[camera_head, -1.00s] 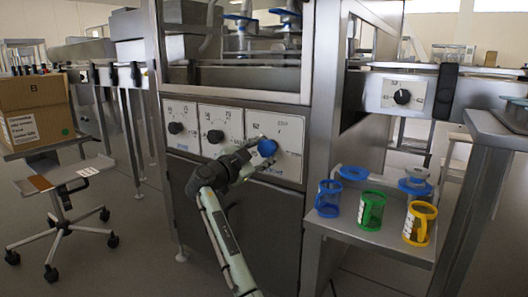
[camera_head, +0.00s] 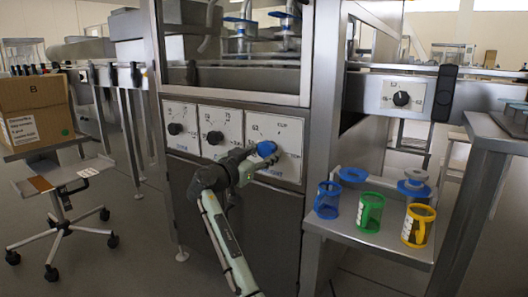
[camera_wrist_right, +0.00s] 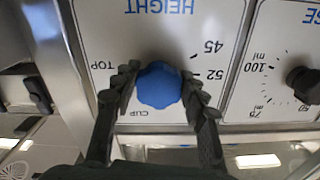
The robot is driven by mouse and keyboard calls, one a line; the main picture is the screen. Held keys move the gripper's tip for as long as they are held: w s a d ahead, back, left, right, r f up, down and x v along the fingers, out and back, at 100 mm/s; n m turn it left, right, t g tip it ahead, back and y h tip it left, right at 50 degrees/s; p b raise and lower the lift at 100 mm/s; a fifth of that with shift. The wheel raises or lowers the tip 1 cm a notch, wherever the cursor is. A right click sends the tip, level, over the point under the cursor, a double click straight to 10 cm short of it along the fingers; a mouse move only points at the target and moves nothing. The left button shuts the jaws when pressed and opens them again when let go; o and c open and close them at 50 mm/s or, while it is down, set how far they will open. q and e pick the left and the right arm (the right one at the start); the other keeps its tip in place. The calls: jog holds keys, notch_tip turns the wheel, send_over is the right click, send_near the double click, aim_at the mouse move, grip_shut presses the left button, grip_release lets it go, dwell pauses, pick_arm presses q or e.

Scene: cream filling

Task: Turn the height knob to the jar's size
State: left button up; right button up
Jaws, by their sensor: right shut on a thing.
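The blue height knob (camera_head: 266,149) sits on the right-hand white dial panel (camera_head: 290,160) of the steel machine. In the right wrist view the knob (camera_wrist_right: 160,85) appears upside down under the word HEIGHT, with marks 45, 52, CUP and TOP around it. My right gripper (camera_head: 258,154) is shut on the knob, one finger on each side of it in the wrist view (camera_wrist_right: 160,92). The knob's pointer is not readable. A blue jar (camera_head: 328,200), a green jar (camera_head: 370,212) and a yellow jar (camera_head: 418,225) stand on the side shelf. My left gripper is out of view.
Dials with black knobs (camera_head: 214,138) are left of the blue knob. The steel side shelf (camera_head: 385,245) juts out at right, also holding blue-and-grey parts (camera_head: 413,186). A cardboard box (camera_head: 36,110) sits on a wheeled stand at left. The floor before the machine looks clear.

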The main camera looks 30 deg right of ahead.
jog(key=shift+s+n+p, duration=0.1)
jog(key=shift+n+p, duration=0.25)
jog(key=shift+n, duration=0.75)
jog(key=o, duration=1.2)
jog(key=shift+c, duration=0.2)
jog(key=v, duration=1.2)
jog(key=shift+f, duration=0.1)
